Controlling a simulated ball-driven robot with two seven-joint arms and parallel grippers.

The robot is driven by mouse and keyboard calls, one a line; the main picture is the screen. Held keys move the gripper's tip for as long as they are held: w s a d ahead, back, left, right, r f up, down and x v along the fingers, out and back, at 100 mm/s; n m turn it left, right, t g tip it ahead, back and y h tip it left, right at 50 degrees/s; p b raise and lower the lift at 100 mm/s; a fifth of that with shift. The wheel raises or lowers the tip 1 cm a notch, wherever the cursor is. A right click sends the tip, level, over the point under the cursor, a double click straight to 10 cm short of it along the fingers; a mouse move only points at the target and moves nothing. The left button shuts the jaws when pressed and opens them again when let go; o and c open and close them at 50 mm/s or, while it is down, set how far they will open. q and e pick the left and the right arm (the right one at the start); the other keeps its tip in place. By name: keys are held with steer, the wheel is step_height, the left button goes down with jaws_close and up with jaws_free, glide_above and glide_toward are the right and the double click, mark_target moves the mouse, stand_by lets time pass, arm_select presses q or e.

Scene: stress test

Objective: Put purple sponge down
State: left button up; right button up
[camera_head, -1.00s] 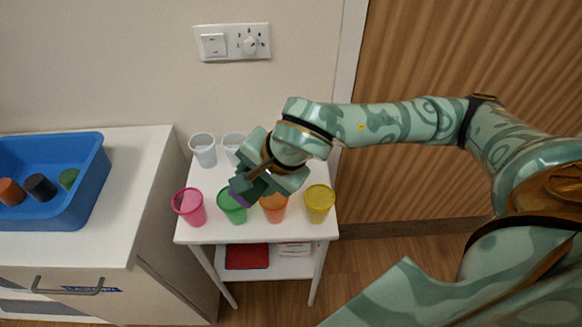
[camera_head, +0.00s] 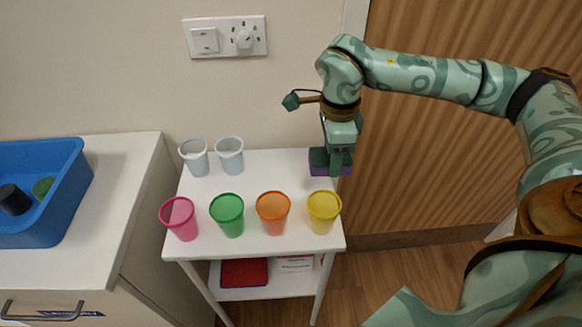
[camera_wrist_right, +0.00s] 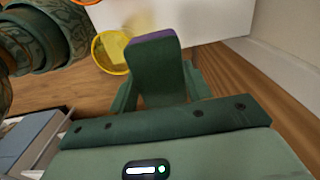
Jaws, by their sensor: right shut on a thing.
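My right gripper (camera_head: 338,162) points down at the back right corner of the small white table (camera_head: 190,245). It is shut on the purple sponge (camera_head: 318,170), which shows on both sides of the fingers. The sponge is behind the yellow cup (camera_head: 324,206). I cannot tell whether it touches the tabletop. In the right wrist view only a thin purple edge of the sponge (camera_wrist_right: 152,35) shows past the green finger, which hides the rest. My left gripper is not in view.
Pink (camera_head: 181,217), green (camera_head: 228,211) and orange (camera_head: 273,209) cups stand in a row with the yellow one. Two pale cups (camera_head: 230,158) stand at the back left. A blue bin (camera_head: 68,195) is on the left cabinet. The table's back middle is clear.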

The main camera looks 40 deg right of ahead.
steer(key=w+f+b, duration=0.3)
steer(key=w+f, duration=0.1)
steer(key=w, duration=0.4)
steer(key=b, duration=0.3)
glide_above(291, 171)
steer(key=s, duration=0.1)
step_height(291, 171, down, 5)
steer(key=shift+s+r, duration=0.1)
steer(key=shift+r, duration=0.1)
steer(key=shift+w+f, duration=0.25)
steer(key=shift+w, duration=0.15)
steer(key=f, duration=0.1)
steer(key=f+b, duration=0.1)
steer(key=f, duration=0.1)
steer(key=shift+w+f+b, duration=0.2)
steer(key=shift+w+b, duration=0.05)
steer(key=shift+b, duration=0.05)
steer(key=shift+c, duration=0.3)
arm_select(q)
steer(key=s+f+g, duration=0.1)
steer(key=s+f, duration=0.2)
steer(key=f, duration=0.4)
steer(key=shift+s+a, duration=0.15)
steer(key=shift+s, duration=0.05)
arm_select(e)
steer(key=o, duration=0.9)
steer(key=shift+r, duration=0.1)
steer(key=shift+o, duration=0.2)
